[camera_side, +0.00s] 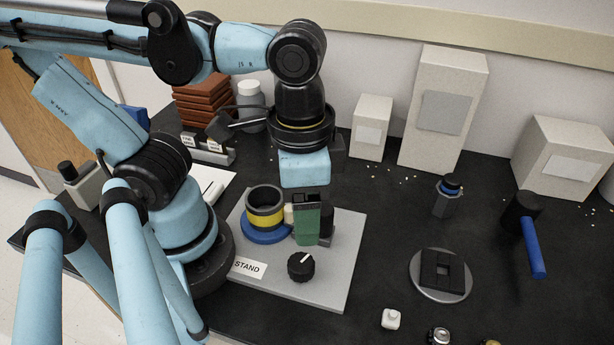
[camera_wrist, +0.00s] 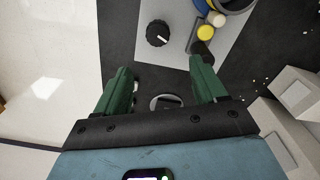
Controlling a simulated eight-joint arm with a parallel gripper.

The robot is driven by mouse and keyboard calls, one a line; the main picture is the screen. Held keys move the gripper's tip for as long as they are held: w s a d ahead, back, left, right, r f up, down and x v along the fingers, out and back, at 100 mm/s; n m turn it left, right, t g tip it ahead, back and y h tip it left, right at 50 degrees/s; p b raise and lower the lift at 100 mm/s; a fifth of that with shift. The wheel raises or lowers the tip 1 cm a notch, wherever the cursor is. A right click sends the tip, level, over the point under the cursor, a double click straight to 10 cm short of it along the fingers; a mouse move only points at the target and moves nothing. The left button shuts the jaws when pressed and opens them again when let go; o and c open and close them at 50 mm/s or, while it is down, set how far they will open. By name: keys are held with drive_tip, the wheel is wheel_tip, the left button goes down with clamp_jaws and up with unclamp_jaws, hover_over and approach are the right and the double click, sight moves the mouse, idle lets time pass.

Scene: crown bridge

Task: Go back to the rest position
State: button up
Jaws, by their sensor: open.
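My gripper (camera_side: 311,228) hangs down from the arm with its green fingers in front of the grey stand plate (camera_side: 338,270) in the side view. In the wrist view my gripper (camera_wrist: 162,78) has its fingers wide apart, with nothing held between them. A black-and-yellow ring (camera_side: 264,213) sits on a blue base on the stand. A black knob (camera_side: 301,266) with a white pointer is on the same plate; it also shows in the wrist view (camera_wrist: 158,33). My fingers partly hide a small cream part (camera_side: 289,214) in the side view.
A round metal plate with a black square block (camera_side: 441,271) lies to the right. A blue-handled hammer (camera_side: 533,246), a dark hexagonal post (camera_side: 446,197) and a small white piece (camera_side: 391,318) are also on the black bench. Pale boxes (camera_side: 443,110) stand along the wall.

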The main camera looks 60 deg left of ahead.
drive_tip(key=w+a+f+n+t, duration=0.1)
drive_tip(key=w+a+n+t, duration=0.3)
drive_tip(key=w+a+t, duration=0.3)
drive_tip(key=w+a, duration=0.5)
drive_tip(key=shift+w, duration=0.4)
